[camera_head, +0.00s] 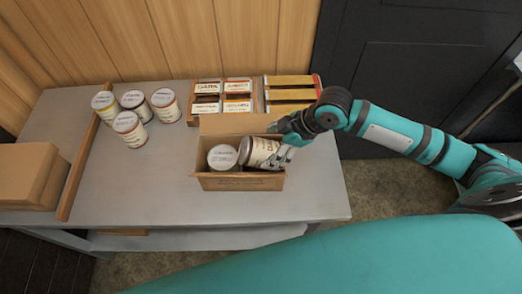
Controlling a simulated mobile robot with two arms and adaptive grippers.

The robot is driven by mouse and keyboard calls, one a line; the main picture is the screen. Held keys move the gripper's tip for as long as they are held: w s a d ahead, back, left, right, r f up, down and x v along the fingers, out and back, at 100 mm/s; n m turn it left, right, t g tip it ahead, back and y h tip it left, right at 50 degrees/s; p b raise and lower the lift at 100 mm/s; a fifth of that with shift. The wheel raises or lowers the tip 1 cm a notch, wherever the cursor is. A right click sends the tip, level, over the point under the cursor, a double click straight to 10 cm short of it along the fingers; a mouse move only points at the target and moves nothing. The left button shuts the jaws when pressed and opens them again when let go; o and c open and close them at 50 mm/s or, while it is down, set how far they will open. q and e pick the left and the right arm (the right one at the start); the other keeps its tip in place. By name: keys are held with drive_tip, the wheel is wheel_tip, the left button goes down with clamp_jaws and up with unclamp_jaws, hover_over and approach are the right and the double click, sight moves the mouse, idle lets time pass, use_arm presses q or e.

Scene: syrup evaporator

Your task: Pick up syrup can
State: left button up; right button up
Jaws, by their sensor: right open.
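Several syrup cans with white lids and labels are in view. A group of syrup cans (131,130) stands upright at the left of the table. An open cardboard box (240,184) near the front of the table holds one upright can (222,158) on its left side. A second can (259,152) lies tilted at the box's right side. My right gripper (284,150) is open at the right end of the tilted can and partly covers it. Whether its fingers touch that can is unclear. My left gripper is not in view.
The grey table (110,190) has free room left of the box. Label racks (222,98) and a tray with yellow strips (291,94) stand at the back.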

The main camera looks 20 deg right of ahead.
sight(267, 148)
drive_tip(key=p+x, duration=0.1)
drive_tip(key=x, duration=0.2)
drive_tip(key=shift+w+a+f, duration=0.25)
drive_tip(key=shift+a+f, duration=0.2)
drive_tip(key=shift+f, duration=0.3)
drive_tip(key=c, duration=1.4)
drive_tip(key=shift+w+r, duration=0.1)
drive_tip(key=shift+c, duration=0.2)
wheel_tip(267, 148, up, 10)
drive_tip(key=shift+w+r+b, duration=0.1)
drive_tip(key=shift+b, duration=0.6)
